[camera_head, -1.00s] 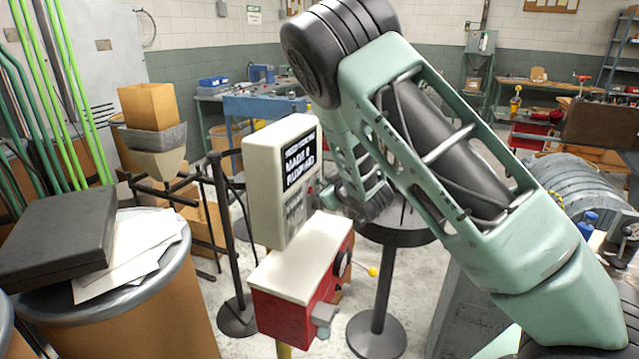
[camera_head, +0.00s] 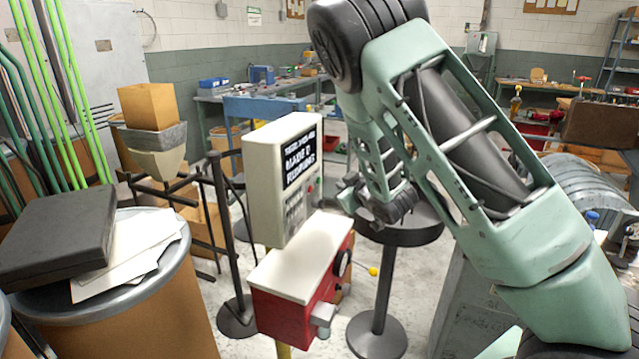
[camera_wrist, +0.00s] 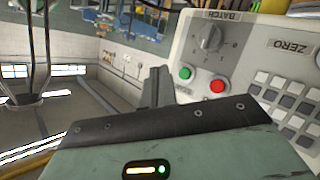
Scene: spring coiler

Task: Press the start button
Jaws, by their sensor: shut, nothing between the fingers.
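A cream control box (camera_head: 270,200) stands upright on a post in the head view. Its dark screen (camera_head: 299,157) shows white text that seems to read "MADE 0 RUNNING". In the wrist view the panel carries a green button (camera_wrist: 185,73), a red button (camera_wrist: 217,86) to its right and a grey knob (camera_wrist: 210,38) above. No label on the green button is readable. My gripper (camera_wrist: 158,85) is shut and empty, with its fingertips to the left of the green button and apparently apart from it. In the head view my gripper (camera_head: 347,198) is small, right of the box.
A red cabinet (camera_head: 285,310) with a white top sits below the box, with a yellow ball knob (camera_head: 373,271) beside it. A round black stand (camera_head: 378,338) is near my arm. A drum (camera_head: 150,310) with papers and a black case is at left.

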